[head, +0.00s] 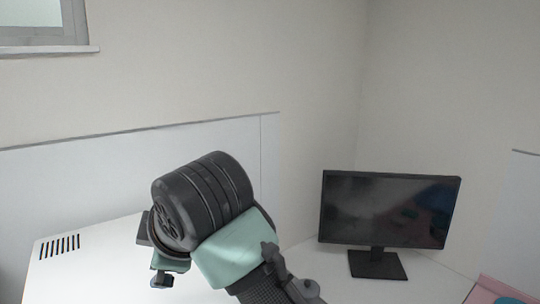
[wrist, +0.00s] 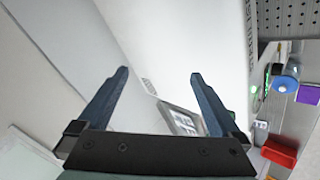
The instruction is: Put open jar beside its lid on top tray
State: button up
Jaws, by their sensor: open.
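My gripper (wrist: 158,74) is open in the wrist view, with its two dark fingers spread and nothing between them. It points toward a large white surface. In the head view my arm's end hides most of the gripper, and only a small dark part shows at its lower left. I cannot make out the open jar, its lid or the top tray for certain in either view.
A black monitor (head: 390,208) stands on a white desk (head: 340,285). A slotted vent (head: 60,246) is at left. A pink item (head: 495,292) is cut off. The wrist view's right side shows a blue-topped bottle (wrist: 286,83), a red box (wrist: 279,152) and a purple box (wrist: 308,94).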

notch_tip(320, 180, up, 16)
jog(key=s+a+m+t+y, duration=0.2)
jog(key=m+t+y, duration=0.2)
jog(key=m+t, duration=0.3)
jog(key=s+d+r+m+t+h, duration=0.5)
jog(key=s+d+m+t, duration=0.1)
jog(key=d, duration=0.2)
jog(key=s+d+r+m+t+h, duration=0.5)
jog(key=s+d+m+t, duration=0.1)
jog(key=d, duration=0.3)
jog(key=shift+r+m+t, duration=0.4)
jog(key=shift+d+f, duration=0.1)
